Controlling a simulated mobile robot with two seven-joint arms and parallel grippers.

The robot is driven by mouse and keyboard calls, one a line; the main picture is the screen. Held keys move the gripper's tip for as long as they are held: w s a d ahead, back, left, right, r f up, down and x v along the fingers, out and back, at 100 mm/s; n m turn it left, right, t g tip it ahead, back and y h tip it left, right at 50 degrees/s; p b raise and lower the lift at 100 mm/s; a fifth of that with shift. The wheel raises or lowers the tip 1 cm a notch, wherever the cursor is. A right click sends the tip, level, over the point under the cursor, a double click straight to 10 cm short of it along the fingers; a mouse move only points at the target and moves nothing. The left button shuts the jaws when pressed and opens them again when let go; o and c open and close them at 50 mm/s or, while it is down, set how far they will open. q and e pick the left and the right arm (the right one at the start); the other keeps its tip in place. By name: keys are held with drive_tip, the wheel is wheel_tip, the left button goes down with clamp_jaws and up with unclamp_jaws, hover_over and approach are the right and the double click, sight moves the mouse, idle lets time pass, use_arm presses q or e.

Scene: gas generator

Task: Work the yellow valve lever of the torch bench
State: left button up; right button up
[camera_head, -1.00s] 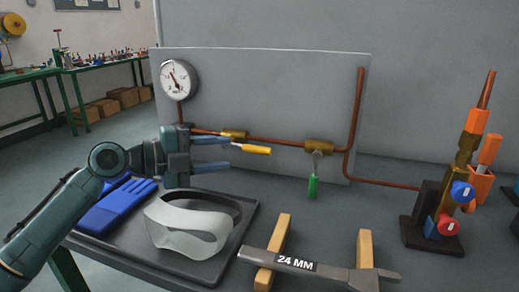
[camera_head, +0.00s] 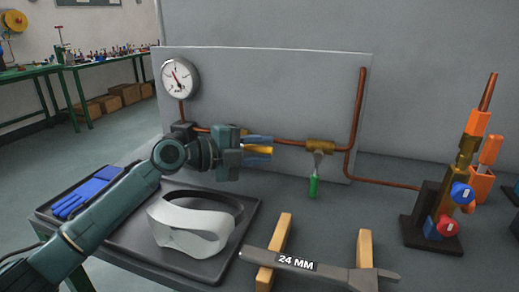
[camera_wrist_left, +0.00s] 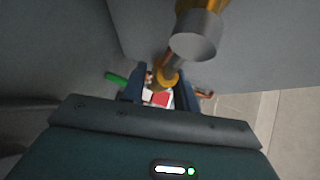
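The yellow valve lever (camera_head: 258,149) sticks out at the left part of the copper pipe on the grey panel. My left gripper (camera_head: 258,149) reaches it from the left. One finger lies above the lever and one below, close against it, so the gripper looks shut on it. In the left wrist view, a yellow lever part (camera_wrist_left: 168,77) shows between the dark fingers (camera_wrist_left: 160,92). My right gripper is not in view.
A green-handled valve (camera_head: 314,186) hangs to the right. A pressure gauge (camera_head: 179,78) is above left. A torch stand (camera_head: 433,235) is at the right. A tray (camera_head: 250,225) with a white visor (camera_head: 190,232) and blue gloves (camera_head: 85,192) lies below; a 24 MM wrench (camera_head: 340,272) is in front.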

use_arm(q)
clamp_jaws()
drive_tip(key=shift+f, duration=0.1)
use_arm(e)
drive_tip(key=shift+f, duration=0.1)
